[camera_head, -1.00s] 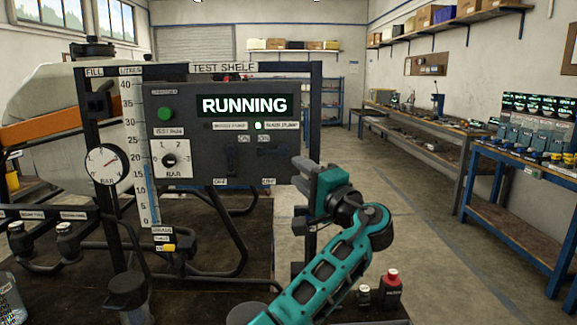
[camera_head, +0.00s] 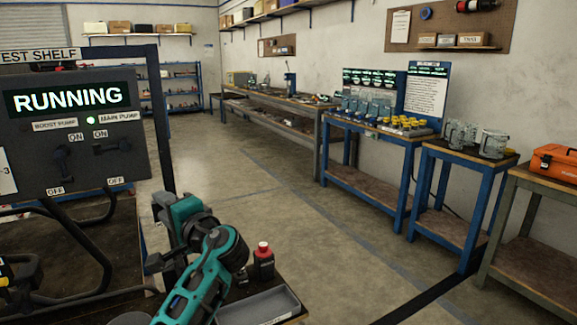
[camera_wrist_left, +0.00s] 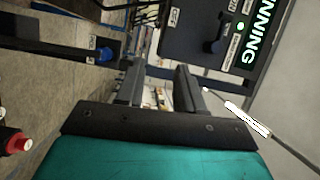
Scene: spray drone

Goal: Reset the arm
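My left gripper (camera_head: 160,232) is on its teal arm, below and right of the test shelf's dark control panel (camera_head: 85,115). In the left wrist view its two dark fingers (camera_wrist_left: 160,85) stand apart, with nothing seen between them. It is clear of the panel. The panel display (camera_head: 68,97) reads RUNNING. A green lamp (camera_head: 90,120) is lit beside the MAIN PUMP label. The boost pump switch (camera_head: 62,160) and main pump switch (camera_head: 112,148) sit below, between ON and OFF labels. My right gripper is not in view.
Blue-legged tables (camera_head: 375,137) and an orange toolbox (camera_head: 556,162) line the right wall. The floor (camera_head: 300,225) between is clear.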

